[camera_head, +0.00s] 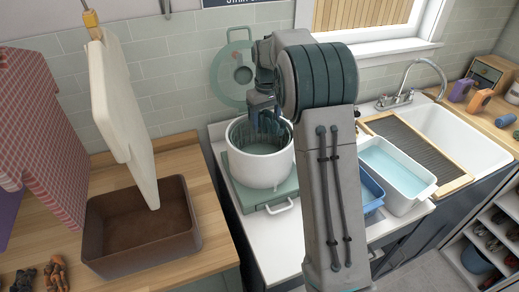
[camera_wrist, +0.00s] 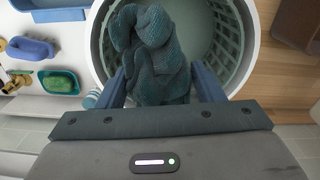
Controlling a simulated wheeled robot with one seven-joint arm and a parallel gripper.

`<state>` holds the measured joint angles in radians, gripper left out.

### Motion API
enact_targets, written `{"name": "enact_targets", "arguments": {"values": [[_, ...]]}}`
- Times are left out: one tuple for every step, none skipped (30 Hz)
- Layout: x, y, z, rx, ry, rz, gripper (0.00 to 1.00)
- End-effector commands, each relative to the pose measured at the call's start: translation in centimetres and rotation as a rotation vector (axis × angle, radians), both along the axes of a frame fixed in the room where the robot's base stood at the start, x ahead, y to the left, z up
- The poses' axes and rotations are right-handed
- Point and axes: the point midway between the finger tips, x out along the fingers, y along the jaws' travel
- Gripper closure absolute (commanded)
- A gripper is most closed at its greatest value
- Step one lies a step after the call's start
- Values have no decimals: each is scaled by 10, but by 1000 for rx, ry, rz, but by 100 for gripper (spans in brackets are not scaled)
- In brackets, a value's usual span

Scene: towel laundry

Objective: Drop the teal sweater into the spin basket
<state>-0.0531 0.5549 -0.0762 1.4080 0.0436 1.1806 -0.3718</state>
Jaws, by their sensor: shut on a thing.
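The teal sweater (camera_wrist: 155,55) is a crumpled dark teal knit bundle in the wrist view, over the opening of the spin basket. My gripper (camera_wrist: 160,88) is shut on it, with a blue finger on each side. The spin basket (camera_wrist: 228,45) is a grey-green slatted basket inside a white round tub; its far side and part of its floor show beyond the sweater. In the head view, my gripper (camera_head: 262,112) points down over the tub's opening, and the spin basket (camera_head: 240,140) shows around it. The sweater is hard to make out there.
The white tub (camera_head: 262,175) stands on a green base on the white counter. A round green lid (camera_head: 232,75) stands upright behind it. A blue bin (camera_head: 370,190) and a white water basin (camera_head: 397,170) are to the right. A brown box (camera_head: 140,240) sits left.

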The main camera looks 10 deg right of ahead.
Motion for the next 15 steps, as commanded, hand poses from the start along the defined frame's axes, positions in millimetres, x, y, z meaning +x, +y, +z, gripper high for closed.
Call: {"name": "enact_targets", "arguments": {"values": [[0,0,-6,0,1,1,89],[0,1,-9,0,1,1,89],[0,0,-14,0,1,0,89],[-1,0,-17,0,1,0,89],[0,0,-21,0,1,0,89],[0,0,-25,0,0,-1,89],[0,-1,-27,0,-1,-1,89],[0,-1,-30,0,0,-1,89],[0,-1,-34,0,0,-2,89],[0,-1,-36,-1,-1,-2,89],[0,-1,-38,-1,-1,-2,89],[0,-2,-40,-1,0,-2,89],[0,-2,-42,-1,0,-2,89],[0,-2,-43,-1,-1,-2,89],[0,-2,-44,-1,-1,-3,89]]}}
